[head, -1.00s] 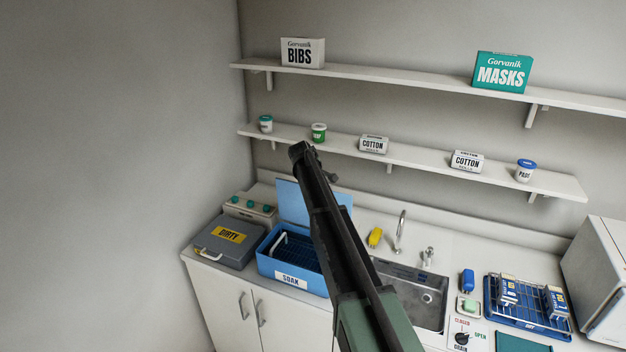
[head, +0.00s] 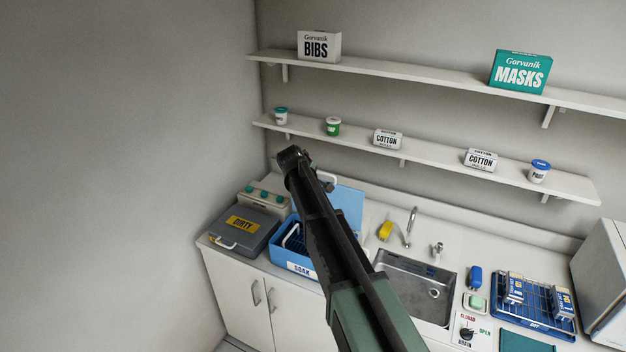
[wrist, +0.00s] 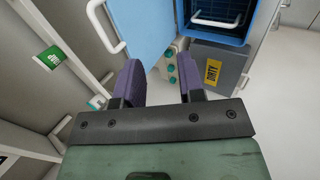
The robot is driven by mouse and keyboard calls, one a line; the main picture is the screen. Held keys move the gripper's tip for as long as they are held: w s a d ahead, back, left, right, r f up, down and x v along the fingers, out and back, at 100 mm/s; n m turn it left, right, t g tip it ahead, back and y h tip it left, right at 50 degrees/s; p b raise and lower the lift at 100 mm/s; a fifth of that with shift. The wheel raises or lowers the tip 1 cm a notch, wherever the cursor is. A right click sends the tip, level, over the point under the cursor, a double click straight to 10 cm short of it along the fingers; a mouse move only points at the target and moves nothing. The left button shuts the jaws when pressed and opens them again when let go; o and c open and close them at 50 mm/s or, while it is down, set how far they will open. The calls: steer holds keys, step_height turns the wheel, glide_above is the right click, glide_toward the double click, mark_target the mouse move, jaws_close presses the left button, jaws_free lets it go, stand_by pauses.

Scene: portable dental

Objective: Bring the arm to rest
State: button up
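My arm reaches up from the bottom of the head view, over the counter in front of the blue SOAK bin. In the wrist view my gripper (wrist: 163,85) has its two purple-padded fingers spread apart with nothing between them. Past the fingers, that view shows the open blue lid (wrist: 140,30) and a grey box with teal knobs (wrist: 171,66). In the head view my fingers cannot be made out behind the dark wrist.
The blue SOAK bin (head: 291,258) and grey DIRTY box (head: 243,232) stand at the counter's left. A sink (head: 418,283) is right of my arm, with a blue drying rack (head: 533,304) beyond. Shelves (head: 430,164) with jars and boxes run along the wall.

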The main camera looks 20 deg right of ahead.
steer(key=s+a+f+m+g+y+b, duration=0.1)
steer(key=s+f+m+b, duration=0.2)
steer(key=s+f+b, duration=0.4)
steer(key=s+a+f+m+g+y+b, duration=0.2)
steer(key=s+f+b, duration=0.5)
steer(key=s, duration=1)
steer(key=s+a+f+m+g+y+b, duration=0.1)
steer(key=s+f+m+b, duration=0.3)
steer(key=s+f, duration=0.5)
steer(key=s+g+b, duration=0.1)
steer(key=s+b, duration=0.1)
steer(key=s, duration=0.1)
steer(key=shift+s+a+f+m+b, duration=0.2)
steer(key=shift+a+f+m+b, duration=0.1)
steer(key=shift+a+m+b, duration=0.1)
